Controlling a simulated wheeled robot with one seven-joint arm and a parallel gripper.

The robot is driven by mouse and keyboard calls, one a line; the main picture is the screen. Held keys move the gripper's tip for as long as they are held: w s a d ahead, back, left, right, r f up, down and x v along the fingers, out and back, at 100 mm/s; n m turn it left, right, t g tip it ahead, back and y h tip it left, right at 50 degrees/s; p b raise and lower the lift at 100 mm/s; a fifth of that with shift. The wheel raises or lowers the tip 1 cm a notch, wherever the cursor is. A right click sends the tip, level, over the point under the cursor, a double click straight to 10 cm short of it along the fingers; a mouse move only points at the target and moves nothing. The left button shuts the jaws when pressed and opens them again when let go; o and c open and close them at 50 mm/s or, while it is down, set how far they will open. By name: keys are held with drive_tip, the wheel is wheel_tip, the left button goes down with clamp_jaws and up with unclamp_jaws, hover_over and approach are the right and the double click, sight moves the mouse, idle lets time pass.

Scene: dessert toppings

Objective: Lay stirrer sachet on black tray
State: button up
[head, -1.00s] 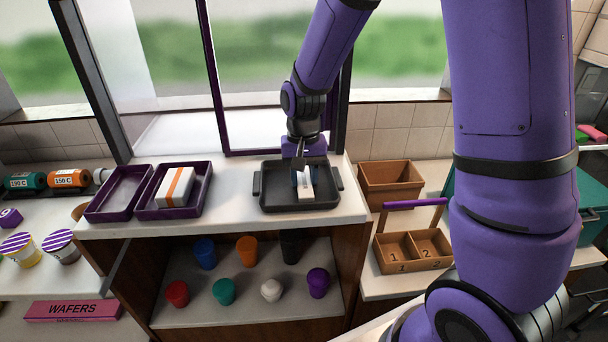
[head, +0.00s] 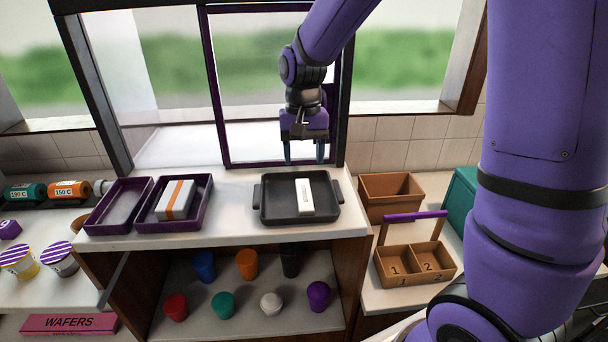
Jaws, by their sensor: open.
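The white stirrer sachet (head: 304,196) lies flat inside the black tray (head: 275,208), a little right of the tray's middle. The black tray sits on the white counter and has a handle at each side. My gripper (head: 304,152) is above and behind the tray, pointing down. Its blue fingers are apart with nothing between them, clear of the sachet.
Left of the black tray stand a purple tray (head: 206,215) holding a white box with an orange band (head: 175,199), and an empty purple tray (head: 119,206). Right stand a brown bin (head: 391,198) and a two-part numbered caddy (head: 415,266). Several coloured cups are on the shelf below.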

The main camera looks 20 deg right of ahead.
drive_tip(key=s+d+r+n+t, duration=0.2)
drive_tip(key=s+d+r+t, duration=0.15)
drive_tip(key=s+r, duration=0.8)
drive_tip(key=s+d+r+n+t, duration=0.1)
drive_tip(key=s+d+r+t, duration=0.2)
drive_tip(key=s, duration=0.7)
drive_tip(key=shift+s+n, duration=0.25)
drive_tip(key=shift+n, duration=0.05)
drive_tip(key=shift+r, duration=0.1)
